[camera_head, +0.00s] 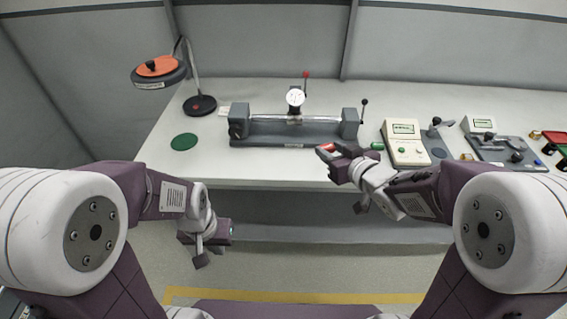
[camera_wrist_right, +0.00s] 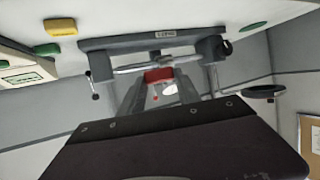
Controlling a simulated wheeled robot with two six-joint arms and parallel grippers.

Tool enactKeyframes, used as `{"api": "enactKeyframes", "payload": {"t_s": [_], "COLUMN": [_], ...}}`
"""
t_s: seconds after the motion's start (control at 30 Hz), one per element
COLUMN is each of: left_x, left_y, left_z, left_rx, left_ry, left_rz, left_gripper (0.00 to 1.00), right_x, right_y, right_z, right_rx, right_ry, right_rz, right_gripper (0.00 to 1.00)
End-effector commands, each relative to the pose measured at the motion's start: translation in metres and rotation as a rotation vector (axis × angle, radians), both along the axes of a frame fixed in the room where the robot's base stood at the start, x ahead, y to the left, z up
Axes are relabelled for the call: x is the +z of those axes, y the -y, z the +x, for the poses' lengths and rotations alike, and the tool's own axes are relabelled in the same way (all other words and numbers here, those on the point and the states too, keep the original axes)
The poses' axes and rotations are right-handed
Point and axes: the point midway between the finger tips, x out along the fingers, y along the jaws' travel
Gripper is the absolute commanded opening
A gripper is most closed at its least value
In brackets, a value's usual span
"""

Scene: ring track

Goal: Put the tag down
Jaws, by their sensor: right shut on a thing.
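The red tag (camera_head: 327,147) is at the tips of my right gripper (camera_head: 330,154), which is shut on it. In the right wrist view the red tag (camera_wrist_right: 158,75) sits between the fingertips, and much of it is hidden by the gripper. The right gripper is over the front part of the white table, in front of the right end of the grey bench instrument. My left gripper (camera_head: 201,259) hangs empty in front of the table, below its edge; its finger gap is not clear.
The grey bench instrument (camera_head: 290,140) with a round dial stands mid-table. A green disc (camera_head: 184,141) and a lamp-like magnifier (camera_head: 158,70) are at left. A green piece (camera_head: 377,146) and a beige meter (camera_head: 405,143) are at right. The table's front left is clear.

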Motion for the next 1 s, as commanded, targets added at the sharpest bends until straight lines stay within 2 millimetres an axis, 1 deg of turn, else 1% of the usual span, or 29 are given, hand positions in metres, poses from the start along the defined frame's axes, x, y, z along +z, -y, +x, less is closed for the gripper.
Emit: {"api": "enactKeyframes", "payload": {"t_s": [0.07,0.13,0.2,0.3,0.4,0.5,0.6,0.7,0.77,0.83,0.93,1.0], "left_x": [-0.006,-0.016,-0.026,-0.036,-0.041,-0.043,-0.043,-0.043,-0.045,-0.05,-0.058,-0.059], "left_y": [0.0,0.0,0.0,0.0,0.0,0.0,0.0,0.0,0.0,0.0,0.0,0.0], "left_z": [0.0,0.0,0.0,0.0,0.0,0.0,0.0,0.0,0.0,0.0,0.0,0.0], "left_rx": [0.0,0.0,0.0,0.0,0.0,0.0,0.0,0.0,0.0,0.0,0.0,0.0], "left_ry": [0.0,0.0,0.0,-0.001,-0.001,0.0,0.0,0.0,0.0,0.0,0.0,0.0], "left_rz": [0.0,0.0,0.0,0.0,0.0,0.0,0.0,0.0,0.0,0.0,0.0,0.0], "left_gripper": [0.0,0.0,0.0,0.0,0.0,0.0,0.0,0.0,0.0,0.0,0.0,0.0], "right_x": [-0.006,-0.018,-0.031,-0.048,-0.061,-0.068,-0.071,-0.071,-0.075,-0.085,-0.106,-0.113], "right_y": [-0.005,-0.018,-0.035,-0.06,-0.08,-0.093,-0.1,-0.1,-0.1,-0.1,-0.099,-0.099], "right_z": [0.003,0.009,0.019,0.035,0.048,0.057,0.061,0.062,0.062,0.062,0.061,0.062], "right_rx": [0.004,0.009,0.01,0.009,0.007,0.004,0.002,0.001,0.001,0.002,0.001,0.001], "right_ry": [0.0,0.0,-0.003,-0.003,-0.003,-0.002,-0.001,0.0,-0.001,-0.002,-0.004,-0.002], "right_rz": [-0.001,0.0,0.001,0.0,0.0,0.0,0.0,0.0,-0.001,-0.001,-0.002,-0.001], "right_gripper": [0.01,0.01,0.01,0.01,0.01,0.01,0.01,0.01,0.01,0.01,0.01,0.01]}}
